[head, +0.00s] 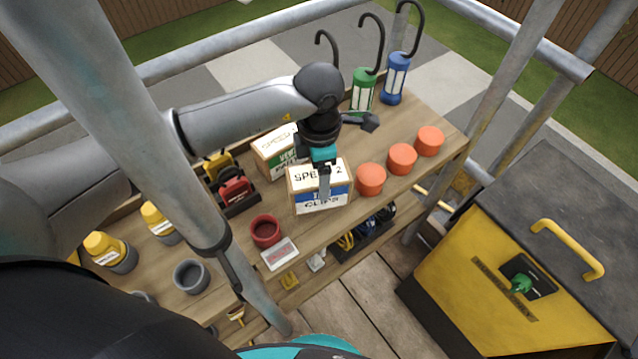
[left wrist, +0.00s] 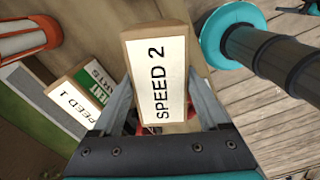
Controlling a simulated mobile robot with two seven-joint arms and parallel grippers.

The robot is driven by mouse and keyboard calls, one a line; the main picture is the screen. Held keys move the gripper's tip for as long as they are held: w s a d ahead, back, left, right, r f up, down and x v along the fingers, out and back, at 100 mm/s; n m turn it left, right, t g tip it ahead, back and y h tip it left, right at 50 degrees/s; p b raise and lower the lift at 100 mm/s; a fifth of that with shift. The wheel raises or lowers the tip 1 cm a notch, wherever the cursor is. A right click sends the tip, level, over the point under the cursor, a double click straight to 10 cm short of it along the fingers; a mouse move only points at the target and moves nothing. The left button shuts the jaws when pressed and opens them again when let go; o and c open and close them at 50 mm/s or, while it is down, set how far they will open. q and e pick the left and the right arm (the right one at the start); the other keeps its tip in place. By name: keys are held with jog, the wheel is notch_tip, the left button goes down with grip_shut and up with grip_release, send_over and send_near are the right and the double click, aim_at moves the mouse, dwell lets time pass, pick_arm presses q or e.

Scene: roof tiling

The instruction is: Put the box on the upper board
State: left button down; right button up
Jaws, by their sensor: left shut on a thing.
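The box labelled "SPEED 2" (head: 305,202) has a white and blue front marked "CLIPS". My left gripper (head: 324,185) reaches down from above and is shut on it. In the left wrist view the box (left wrist: 160,75) sits between the two fingers, its white top label facing the camera. The upper board (head: 400,190) is the wooden top of the rack, and the box appears over its middle. I cannot tell whether the box's underside touches the board. My right gripper is not in view.
A "SPEED 1" box (head: 275,146) stands just behind the held box. Several orange pots, the nearest (head: 370,180), are to its right. Metal poles (head: 180,140) cross the view.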

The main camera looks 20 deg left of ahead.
pick_arm(q)
jog(key=shift+f, duration=1.8)
jog(key=shift+f, duration=0.1)
grip_release()
jog(key=shift+b, duration=0.3)
notch_tip(320, 180, up, 12)
jog(key=shift+r+p, duration=0.1)
jog(key=shift+p, duration=0.6)
jog(key=shift+s, duration=0.1)
